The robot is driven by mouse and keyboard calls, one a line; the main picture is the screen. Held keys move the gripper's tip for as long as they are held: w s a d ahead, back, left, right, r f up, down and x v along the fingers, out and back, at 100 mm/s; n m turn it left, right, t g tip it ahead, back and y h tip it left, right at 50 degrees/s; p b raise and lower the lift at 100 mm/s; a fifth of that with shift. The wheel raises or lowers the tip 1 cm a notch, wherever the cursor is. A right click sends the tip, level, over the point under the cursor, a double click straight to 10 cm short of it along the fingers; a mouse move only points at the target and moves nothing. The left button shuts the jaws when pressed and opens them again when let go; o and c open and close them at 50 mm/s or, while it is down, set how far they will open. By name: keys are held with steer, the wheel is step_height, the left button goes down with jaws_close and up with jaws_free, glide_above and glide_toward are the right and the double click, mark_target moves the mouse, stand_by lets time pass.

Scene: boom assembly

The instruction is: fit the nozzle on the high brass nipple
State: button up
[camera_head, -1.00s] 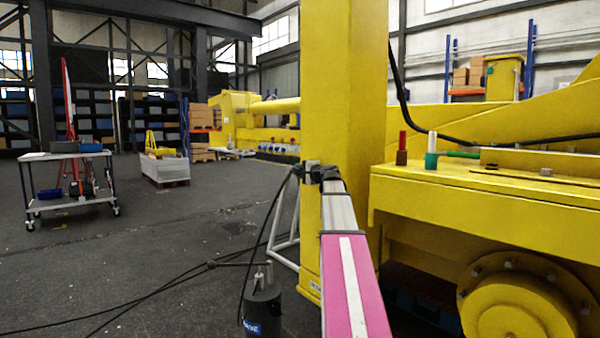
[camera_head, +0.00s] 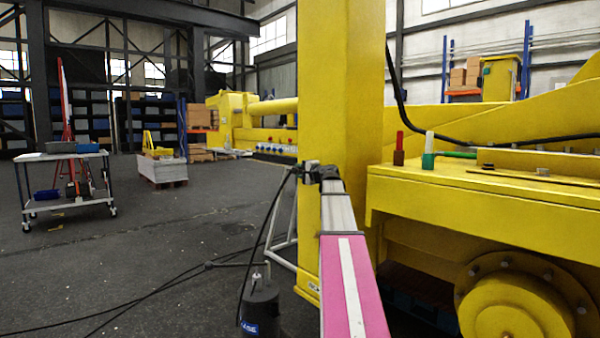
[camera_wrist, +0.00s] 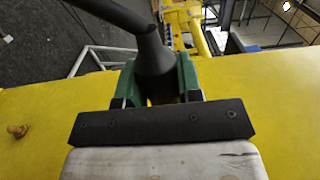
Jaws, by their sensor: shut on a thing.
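My gripper (camera_head: 316,173) is at the end of my arm, in front of the yellow column (camera_head: 340,90). In the wrist view my gripper's green fingers (camera_wrist: 160,88) are shut on the dark nozzle (camera_wrist: 154,55), which flares between them. A dark hose runs from the nozzle toward the upper left. The nozzle's far end is hidden by the fingers and the dark bar. A small brass-coloured stub (camera_wrist: 17,131) stands on the yellow surface at the left, apart from my gripper. I cannot tell whether it is the high brass nipple.
A black canister (camera_head: 261,310) stands on the floor below, with a hose rising to my gripper. Black cables cross the floor. A yellow deck (camera_head: 480,190) with red and green fittings is on the right. A trolley (camera_head: 65,185) stands far left. The floor between is mostly open.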

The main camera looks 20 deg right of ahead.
steer(key=shift+w+d, duration=0.25)
steer(key=shift+d, duration=0.45)
stand_by(0.4)
steer(key=o, duration=1.1)
steer(key=shift+s, duration=0.15)
steer(key=v, duration=1)
steer(key=shift+s, duration=0.25)
